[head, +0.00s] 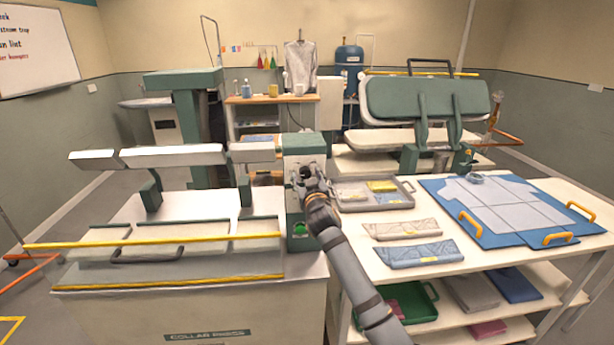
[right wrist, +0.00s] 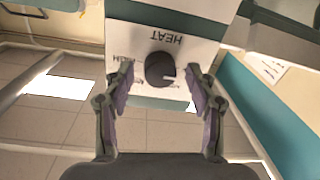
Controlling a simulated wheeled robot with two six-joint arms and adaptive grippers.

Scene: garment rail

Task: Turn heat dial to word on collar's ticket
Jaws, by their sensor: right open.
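The heat dial (right wrist: 160,70) is a dark round knob on a white panel marked HEAT, upside down in the right wrist view. Small words ring it, partly hidden by my fingers, and I cannot read them surely. My right gripper (right wrist: 160,82) is open, one finger on each side of the dial, with gaps to it in the picture. In the head view my right gripper (head: 306,178) is at the front of the green control box (head: 304,144) and hides the dial. Folded grey pieces (head: 420,254) with small yellowish tickets lie on the right table; their words are too small to read. My left gripper is out of view.
The collar press (head: 170,262) with yellow-edged bars stands left of the control box. A green button (head: 299,229) is low on the box. A grey tray (head: 410,186) and a blue board (head: 446,187) with orange handles are on the right table. A second press (head: 425,98) stands behind.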

